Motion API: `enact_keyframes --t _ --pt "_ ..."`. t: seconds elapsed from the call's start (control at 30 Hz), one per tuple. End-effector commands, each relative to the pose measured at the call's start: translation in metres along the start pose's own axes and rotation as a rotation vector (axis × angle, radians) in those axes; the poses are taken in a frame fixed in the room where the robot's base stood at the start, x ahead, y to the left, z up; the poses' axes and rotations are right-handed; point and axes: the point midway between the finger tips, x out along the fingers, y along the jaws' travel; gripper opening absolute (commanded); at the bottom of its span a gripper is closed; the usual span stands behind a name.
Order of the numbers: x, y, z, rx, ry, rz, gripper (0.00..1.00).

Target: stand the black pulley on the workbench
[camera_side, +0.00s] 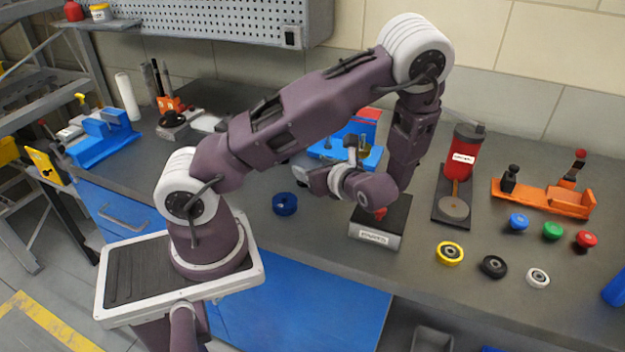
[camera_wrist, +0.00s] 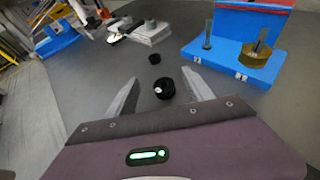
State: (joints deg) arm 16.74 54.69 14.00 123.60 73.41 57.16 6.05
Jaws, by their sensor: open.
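A round black part with a small pale spot (camera_wrist: 163,89), which looks like the black pulley, shows between the fingers in the wrist view. I cannot tell its height or whether it touches a finger. My gripper (camera_wrist: 160,80) is open, its two grey fingers spread apart; it also shows in the side view (camera_side: 293,168), low over the workbench (camera_side: 330,235). Another black wheel (camera_side: 494,267) lies flat on the bench at the right; I cannot tell from its looks whether it is a pulley. A smaller dark round part (camera_wrist: 155,58) lies farther ahead in the wrist view.
A blue ring (camera_side: 285,204) lies on the bench near my gripper. A blue fixture (camera_wrist: 235,62) with posts stands to its right in the wrist view. A black-topped block (camera_side: 376,239) stands below my wrist. Yellow (camera_side: 450,253) and white (camera_side: 538,278) wheels lie at the right.

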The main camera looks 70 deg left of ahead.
Motion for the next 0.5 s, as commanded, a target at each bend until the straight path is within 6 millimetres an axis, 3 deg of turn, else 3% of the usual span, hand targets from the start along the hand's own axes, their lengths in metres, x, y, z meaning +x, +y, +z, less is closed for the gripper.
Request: enact_keyframes --t 0.27,0.37,0.5 --pt "-0.019 0.007 0.031 -0.081 0.043 0.030 0.61" --pt "-0.044 0.028 0.045 -0.303 0.172 0.114 0.61" --pt "-0.101 0.065 0.061 -0.716 0.450 0.271 0.61"
